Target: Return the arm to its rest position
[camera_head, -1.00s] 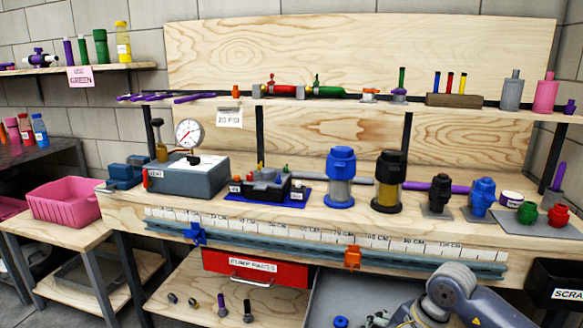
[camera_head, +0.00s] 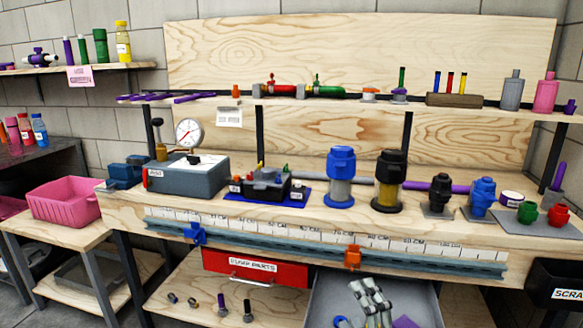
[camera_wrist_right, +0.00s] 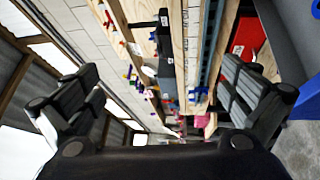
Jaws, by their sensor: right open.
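My right gripper (camera_head: 367,288) shows at the bottom of the head view, in front of the grey tray under the bench. My left gripper is in neither view.
The workbench (camera_head: 135,207) carries a grey gauge box (camera_head: 188,178), a blue filter housing (camera_head: 341,165) and a black one (camera_head: 389,170). A red drawer (camera_head: 255,268) and a grey tray (camera_head: 437,300) sit below. A pink bin (camera_head: 63,202) stands left.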

